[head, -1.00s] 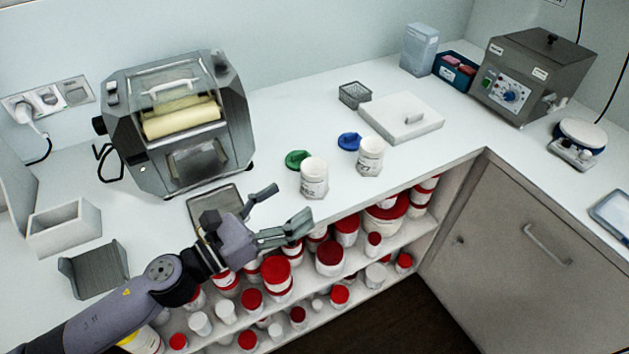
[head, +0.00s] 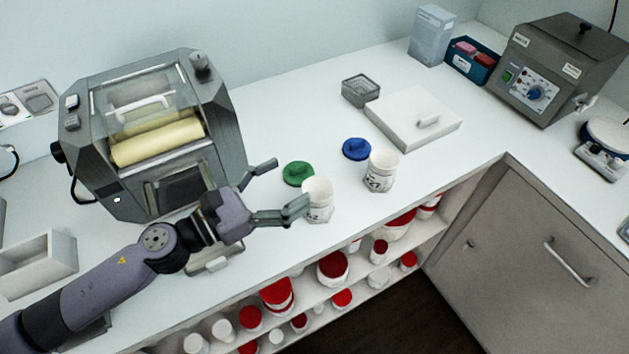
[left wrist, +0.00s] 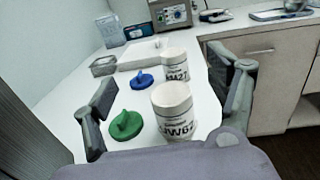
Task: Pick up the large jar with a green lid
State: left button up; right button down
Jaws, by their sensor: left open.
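A white jar (head: 318,200) stands upright on the counter, with the green lid (head: 298,173) lying beside it rather than on it. In the left wrist view the jar (left wrist: 172,112) and the green lid (left wrist: 126,125) lie between the fingers. My left gripper (head: 284,190) is open and empty. In the head view one finger overlaps the jar's left edge; I cannot tell whether it touches. A second white jar (head: 381,172) stands to the right, with a blue lid (head: 356,149) beside it. My right gripper is not in view.
The mill (head: 150,130) with cream rollers stands left of the gripper. A white slab with a handle (head: 410,118) and a wire basket (head: 360,90) lie behind the jars. Shelves below hold several red-lidded jars (head: 278,294). The counter's front edge runs close to the jars.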

pick_arm(q)
jog(key=f, duration=0.2)
jog(key=b, duration=0.2)
send_near(330, 184)
jog(key=shift+s+a+r, duration=0.15)
jog(key=shift+s+a, duration=0.1)
jog(key=shift+s, duration=0.05)
jog(key=shift+w+d+p, duration=0.2)
jog(key=shift+w+p, duration=0.05)
jog(key=shift+p, duration=0.3)
jog(key=shift+w+d, duration=0.2)
jog(key=p+x, duration=0.2)
jog(key=x, duration=0.3)
jog(key=shift+w+d, duration=0.1)
jog(key=shift+d, duration=0.15)
jog(key=shift+w+d+p, duration=0.25)
jog(key=shift+d+p, duration=0.05)
jog(key=shift+d, duration=0.1)
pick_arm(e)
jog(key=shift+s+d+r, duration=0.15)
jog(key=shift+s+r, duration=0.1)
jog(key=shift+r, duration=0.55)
pick_arm(q)
jog(key=shift+a, duration=0.1)
jog(key=shift+c, duration=0.6)
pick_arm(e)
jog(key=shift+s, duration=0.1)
pick_arm(q)
jog(key=c, duration=0.9)
